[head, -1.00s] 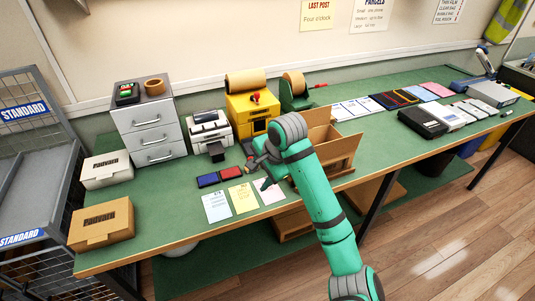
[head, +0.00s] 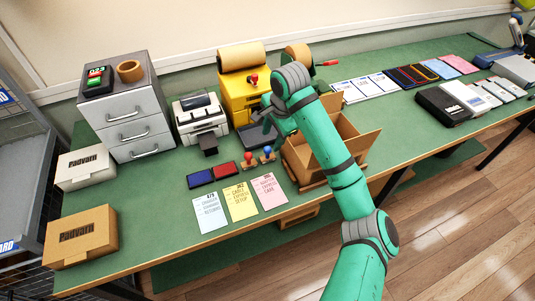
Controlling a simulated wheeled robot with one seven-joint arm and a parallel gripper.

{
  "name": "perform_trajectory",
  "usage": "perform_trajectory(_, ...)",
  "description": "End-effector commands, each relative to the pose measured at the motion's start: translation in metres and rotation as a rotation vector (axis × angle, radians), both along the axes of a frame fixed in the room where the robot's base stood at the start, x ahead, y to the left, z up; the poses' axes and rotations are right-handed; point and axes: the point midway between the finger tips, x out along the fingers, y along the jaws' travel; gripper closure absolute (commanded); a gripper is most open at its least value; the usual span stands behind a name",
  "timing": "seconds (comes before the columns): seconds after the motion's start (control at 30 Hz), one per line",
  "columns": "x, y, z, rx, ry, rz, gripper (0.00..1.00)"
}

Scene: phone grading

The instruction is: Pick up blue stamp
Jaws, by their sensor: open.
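The blue-topped stamp (head: 268,152) stands upright on the green bench. A red-topped stamp (head: 249,158) stands just to its left. My gripper (head: 259,122) is open and empty, above and slightly behind the stamps, apart from the blue one. A blue ink pad (head: 200,178) and a red ink pad (head: 225,170) lie to the left of the stamps.
An open cardboard box (head: 345,133) stands close on the right, beneath my arm. Three paper cards (head: 240,200) lie in front of the pads. A printer (head: 199,118) and a yellow tape machine (head: 243,92) stand behind.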

Motion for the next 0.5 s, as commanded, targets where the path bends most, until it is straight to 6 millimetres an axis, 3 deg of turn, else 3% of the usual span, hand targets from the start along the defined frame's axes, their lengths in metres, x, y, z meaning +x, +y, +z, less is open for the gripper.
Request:
perform_trajectory(0.27,0.003,0.003,-0.019,-0.001,-0.001,0.000,0.56)
perform_trajectory(0.5,0.007,0.011,-0.051,-0.001,0.001,0.000,0.56)
